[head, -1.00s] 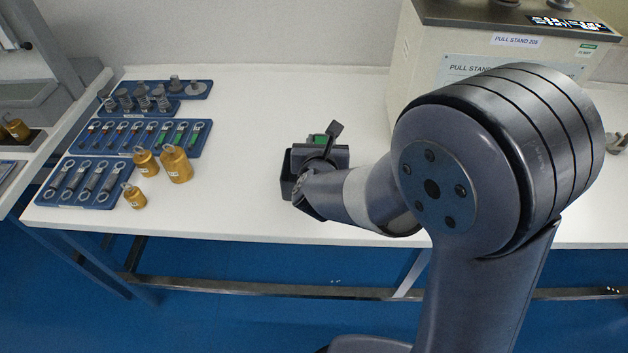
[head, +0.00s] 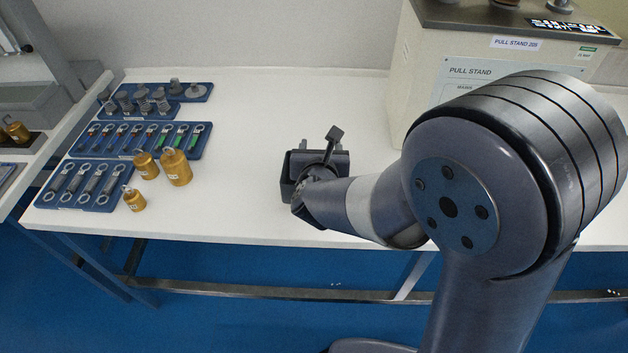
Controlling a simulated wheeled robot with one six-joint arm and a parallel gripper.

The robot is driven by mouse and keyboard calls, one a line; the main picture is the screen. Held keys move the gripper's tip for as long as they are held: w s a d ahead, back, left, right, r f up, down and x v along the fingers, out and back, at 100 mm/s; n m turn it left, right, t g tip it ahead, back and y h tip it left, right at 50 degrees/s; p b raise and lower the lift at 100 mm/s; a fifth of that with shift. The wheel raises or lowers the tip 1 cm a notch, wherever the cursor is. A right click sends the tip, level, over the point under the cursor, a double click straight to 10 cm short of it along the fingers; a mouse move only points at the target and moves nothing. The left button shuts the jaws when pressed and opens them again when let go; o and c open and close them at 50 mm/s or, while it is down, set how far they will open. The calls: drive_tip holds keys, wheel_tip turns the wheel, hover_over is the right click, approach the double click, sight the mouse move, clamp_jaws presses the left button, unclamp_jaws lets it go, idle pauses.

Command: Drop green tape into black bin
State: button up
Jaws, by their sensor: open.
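My gripper (head: 320,147) is in the middle of the table, pointing away from the camera, with its two grey fingertips apart and no green between them. The green tape is not visible now; the bin's inside is hidden too.
Blue trays (head: 150,139) with spring scales and grey weights lie on the left of the white table (head: 240,215). Several brass weights (head: 176,167) stand beside them. A pull stand machine (head: 430,75) stands at the back right. The table between weights and gripper is clear.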

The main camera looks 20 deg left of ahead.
drive_tip(key=v, duration=0.9)
drive_tip(key=shift+s, duration=0.25)
drive_tip(key=shift+w, duration=0.1)
drive_tip(key=x, duration=1.1)
wheel_tip(320, 180, up, 5)
drive_tip(key=p, duration=0.2)
drive_tip(key=shift+d+f+p, duration=0.1)
drive_tip(key=shift+f+p, duration=0.05)
drive_tip(key=shift+p, duration=0.25)
drive_tip(key=shift+f, duration=0.1)
